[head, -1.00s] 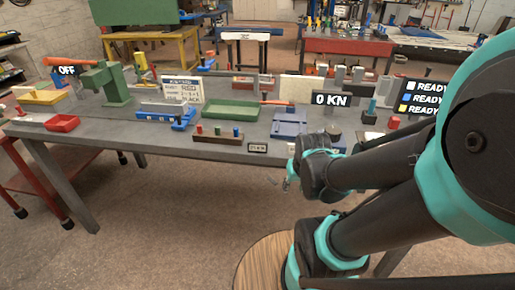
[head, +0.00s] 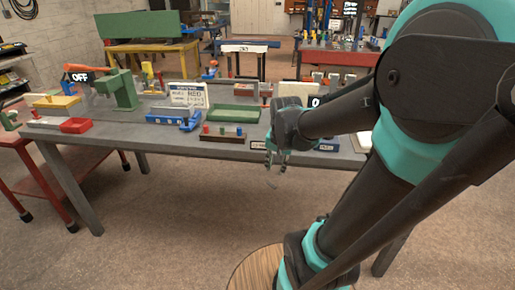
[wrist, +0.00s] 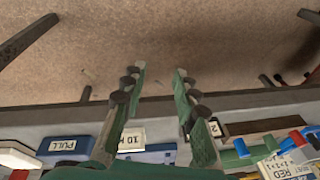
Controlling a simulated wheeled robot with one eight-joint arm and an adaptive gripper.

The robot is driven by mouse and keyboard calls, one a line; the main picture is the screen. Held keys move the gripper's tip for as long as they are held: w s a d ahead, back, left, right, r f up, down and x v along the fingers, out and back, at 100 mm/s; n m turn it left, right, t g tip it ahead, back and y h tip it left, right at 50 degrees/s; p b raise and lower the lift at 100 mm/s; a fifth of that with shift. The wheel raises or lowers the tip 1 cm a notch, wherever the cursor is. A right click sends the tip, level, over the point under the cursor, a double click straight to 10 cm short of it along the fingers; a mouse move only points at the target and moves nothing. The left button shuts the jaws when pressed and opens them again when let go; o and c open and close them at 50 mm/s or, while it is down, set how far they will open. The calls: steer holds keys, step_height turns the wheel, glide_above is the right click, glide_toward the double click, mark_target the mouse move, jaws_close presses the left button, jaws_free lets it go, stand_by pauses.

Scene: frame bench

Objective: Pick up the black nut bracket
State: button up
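I cannot make out a black nut bracket in either view; my arm covers the right part of the bench in the head view. My gripper (head: 277,162) hangs at the front edge of the grey bench (head: 180,143), fingers pointing down. In the wrist view my gripper (wrist: 158,76) is open, with two green fingers apart and nothing between them. Beyond the fingertips there is bare floor, and the bench edge crosses behind the fingers.
A wooden block with coloured pegs (head: 222,133) stands left of my gripper. Behind are a green tray (head: 234,115) and a blue fixture (head: 174,117). The floor before the bench is clear.

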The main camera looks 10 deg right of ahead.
steer(key=w+a+r+m+g, duration=0.1)
steer(key=w+r+m+g, duration=0.1)
steer(key=w+r+m, duration=0.6)
steer(key=w+a+r+m+g, duration=0.1)
steer(key=w+a+r+m, duration=0.1)
steer(key=w+r+m, duration=0.65)
steer(key=shift+n, duration=0.95)
steer(key=s+f, duration=0.1)
steer(key=f, duration=0.5)
steer(key=s+f, duration=0.1)
steer(key=f, duration=0.2)
steer(key=shift+s+f, duration=0.2)
steer(key=shift+s, duration=0.1)
steer(key=shift+s+a+f, duration=0.15)
steer(key=shift+f, duration=2.6)
steer(key=shift+c, duration=0.4)
jaws_close()
